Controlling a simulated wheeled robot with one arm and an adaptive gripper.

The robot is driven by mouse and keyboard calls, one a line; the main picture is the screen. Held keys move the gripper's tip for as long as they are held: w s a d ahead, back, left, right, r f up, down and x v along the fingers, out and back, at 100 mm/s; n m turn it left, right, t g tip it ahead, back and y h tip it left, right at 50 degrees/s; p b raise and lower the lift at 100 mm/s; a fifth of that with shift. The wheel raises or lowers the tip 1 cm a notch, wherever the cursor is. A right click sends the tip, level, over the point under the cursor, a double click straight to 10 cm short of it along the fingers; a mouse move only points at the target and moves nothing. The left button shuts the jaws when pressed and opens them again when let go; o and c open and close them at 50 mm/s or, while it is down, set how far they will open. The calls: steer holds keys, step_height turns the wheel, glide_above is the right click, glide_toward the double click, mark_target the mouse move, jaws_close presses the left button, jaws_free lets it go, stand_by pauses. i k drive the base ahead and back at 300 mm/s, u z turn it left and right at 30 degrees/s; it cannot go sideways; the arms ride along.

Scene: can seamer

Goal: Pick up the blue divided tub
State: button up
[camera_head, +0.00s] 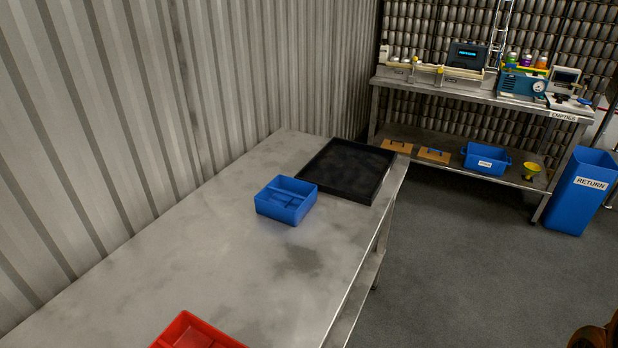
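The blue divided tub (277,209) stands upright on the grey metal table (200,260), just in front of the black tray and apart from the wall. Low dividers split its inside into compartments. Nothing can be seen lying in it. My gripper is not in view. Only an orange-brown piece, perhaps part of my arm, shows at the bottom right corner.
A black tray (376,193) lies at the table's far end. A red tub (190,328) is at the near edge, cut off by the frame. A corrugated wall (120,100) runs along the left. A blue RETURN bin (570,210) stands right, with open floor before it.

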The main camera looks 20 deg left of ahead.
mark_target(286, 200)
steer(key=i, duration=2.95)
steer(key=u, duration=5.2)
